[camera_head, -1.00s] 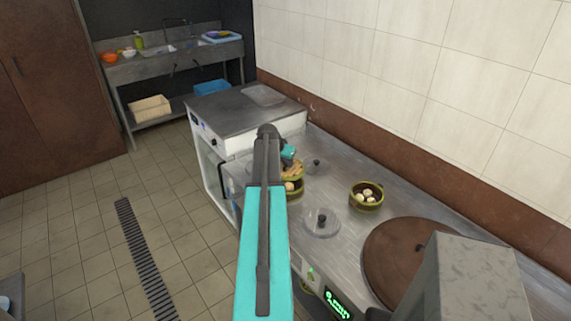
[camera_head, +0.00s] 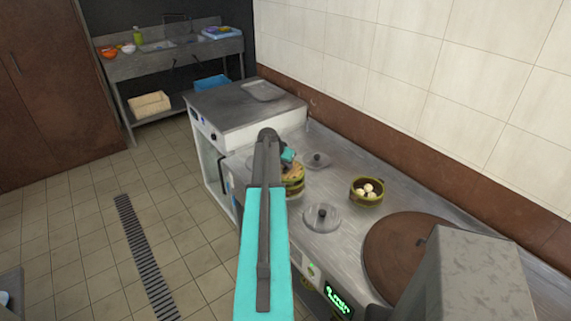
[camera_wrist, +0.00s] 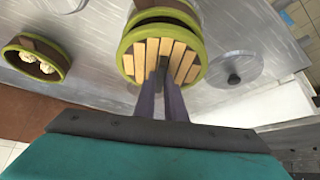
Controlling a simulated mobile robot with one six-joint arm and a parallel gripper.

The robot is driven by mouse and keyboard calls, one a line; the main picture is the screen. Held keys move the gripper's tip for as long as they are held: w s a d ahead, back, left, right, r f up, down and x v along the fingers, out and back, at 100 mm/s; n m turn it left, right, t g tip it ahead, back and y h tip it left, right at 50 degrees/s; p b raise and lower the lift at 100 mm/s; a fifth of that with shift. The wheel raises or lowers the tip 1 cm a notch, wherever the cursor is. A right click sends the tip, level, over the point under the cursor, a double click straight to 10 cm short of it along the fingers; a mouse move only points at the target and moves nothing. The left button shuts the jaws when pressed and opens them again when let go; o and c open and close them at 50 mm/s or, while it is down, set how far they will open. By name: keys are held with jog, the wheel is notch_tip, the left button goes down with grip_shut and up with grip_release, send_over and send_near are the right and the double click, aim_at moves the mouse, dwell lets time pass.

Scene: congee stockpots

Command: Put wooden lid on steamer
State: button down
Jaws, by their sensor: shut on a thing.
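The wooden lid (camera_wrist: 139,62) is a round slatted disc with a green rim. My gripper (camera_wrist: 162,82) is shut on it, at the dark knob area in the wrist view. In the head view the lid (camera_head: 293,172) sits over a green-rimmed bamboo steamer (camera_head: 295,190), partly hidden by my arm. In the wrist view the steamer (camera_wrist: 168,14) shows just beyond the lid, its green rim offset from the lid's. I cannot tell whether lid and steamer touch.
A second, uncovered steamer (camera_head: 367,203) holding white buns stands to the right. Two clear lids with dark knobs, one nearer (camera_head: 321,225) and one farther (camera_head: 317,159), lie on the steel counter. A large brown round cover (camera_head: 390,255) is at the near right.

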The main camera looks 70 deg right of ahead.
jog(key=shift+f, duration=0.85)
jog(key=shift+s+a+b, duration=0.1)
jog(key=shift+b, duration=0.65)
dwell(1.0)
jog(key=shift+f+b, duration=0.4)
jog(key=shift+f, duration=0.2)
dwell(0.5)
jog(key=c, duration=2.1)
grip_release()
jog(key=shift+r, duration=0.1)
jog(key=s+p+v, duration=0.1)
jog(key=p+v, duration=0.1)
jog(key=v, duration=0.8)
jog(key=shift+w+a+r+p, duration=0.3)
jog(key=shift+w+r, duration=0.05)
jog(key=shift+w, duration=0.1)
